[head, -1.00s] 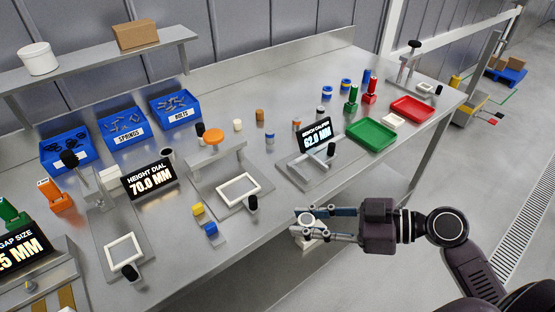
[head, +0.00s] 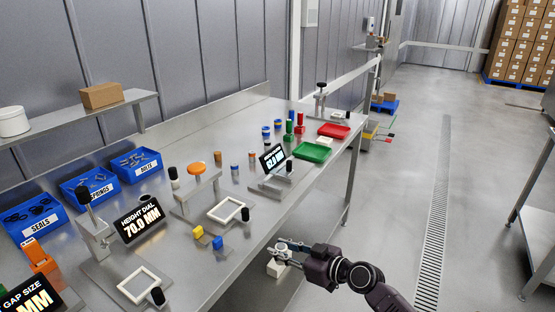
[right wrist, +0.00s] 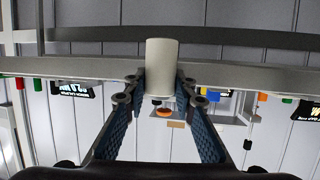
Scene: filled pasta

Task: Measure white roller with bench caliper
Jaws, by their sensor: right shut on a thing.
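The white roller (head: 282,247) is held between the fingers of my right gripper (head: 288,248), just off the bench's front edge. In the right wrist view the roller (right wrist: 162,66) stands as a pale upright cylinder between the fingertips. The bench caliper (head: 272,187) is a grey metal fixture on the bench, further back than the gripper. Its tilted black display (head: 272,158) appears to read 62.0 MM. The roller is clear of the caliper. My left gripper is not in view.
The height dial display (head: 140,221) reads 70.0 MM.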

